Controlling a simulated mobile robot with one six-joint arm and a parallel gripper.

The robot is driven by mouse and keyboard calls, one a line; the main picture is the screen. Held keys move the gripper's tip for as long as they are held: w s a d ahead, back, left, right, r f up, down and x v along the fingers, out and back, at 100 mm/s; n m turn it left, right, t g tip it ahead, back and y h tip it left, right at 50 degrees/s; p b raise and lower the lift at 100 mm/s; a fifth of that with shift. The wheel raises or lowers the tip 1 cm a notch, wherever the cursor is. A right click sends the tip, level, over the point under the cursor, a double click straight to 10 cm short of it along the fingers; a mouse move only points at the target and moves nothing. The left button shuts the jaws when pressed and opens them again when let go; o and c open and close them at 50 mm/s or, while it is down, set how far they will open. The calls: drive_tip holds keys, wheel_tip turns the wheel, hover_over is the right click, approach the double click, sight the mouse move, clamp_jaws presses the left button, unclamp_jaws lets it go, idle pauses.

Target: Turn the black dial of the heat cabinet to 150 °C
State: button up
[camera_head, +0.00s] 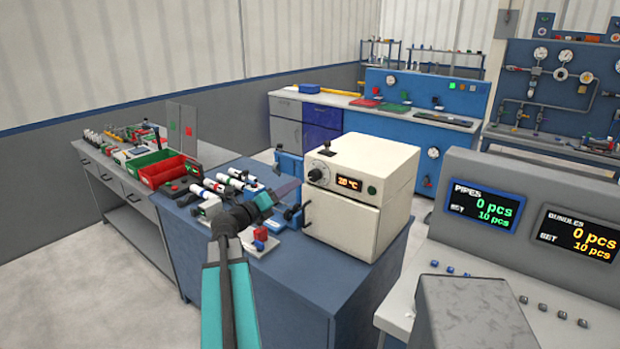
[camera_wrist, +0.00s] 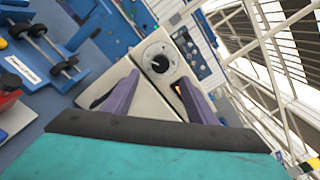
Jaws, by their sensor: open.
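The cream heat cabinet (camera_head: 348,222) stands on a blue bench, its door closed. Its black dial (camera_head: 316,174) is at the upper left of the front, beside an orange display that seems to read 20 °C. In the wrist view the black dial (camera_wrist: 160,63) sits on a round white scale, ahead of my gripper. My gripper (camera_wrist: 158,95) is open, its two purple fingers apart with the dial showing beyond and between them, and nothing held. In the head view my gripper (camera_head: 283,193) is left of the cabinet front, apart from the dial.
The dark door handle (camera_head: 306,213) sticks out below. Pipes and clamps (camera_head: 235,178) crowd the bench left of the cabinet. A counter panel (camera_head: 530,220) stands at right.

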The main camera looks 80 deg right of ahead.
sight(311, 176)
drive_tip(key=p+x, duration=0.2)
drive_tip(key=x, duration=1)
drive_tip(key=shift+s+d+p, duration=0.1)
drive_tip(key=shift+p, duration=0.2)
